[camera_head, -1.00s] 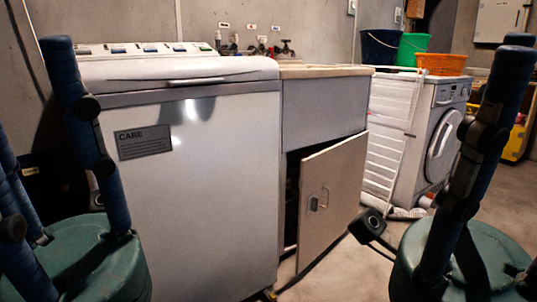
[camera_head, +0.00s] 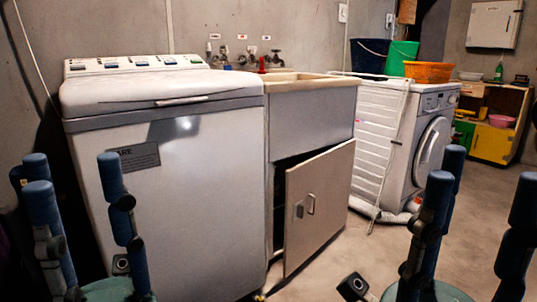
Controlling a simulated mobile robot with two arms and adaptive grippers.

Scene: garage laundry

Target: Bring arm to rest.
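My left gripper (camera_head: 72,172) is at the lower left in the head view. Its blue fingers point up from a green base and stand apart with nothing between them. My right gripper (camera_head: 482,172) is at the lower right, also with blue fingers up and spread, and empty. Both bases are cut off by the bottom edge. The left gripper overlaps the front of the white top-loading washer (camera_head: 190,190) in the picture. The right one shows against bare floor. Neither is seen touching anything.
A sink cabinet (camera_head: 312,118) stands beside the washer, its door (camera_head: 318,205) ajar. A drying rack (camera_head: 378,140) leans at the front-loading machine (camera_head: 432,150), which carries an orange basket (camera_head: 428,71). A shelf unit (camera_head: 497,140) is behind. Floor (camera_head: 480,185) at right is clear.

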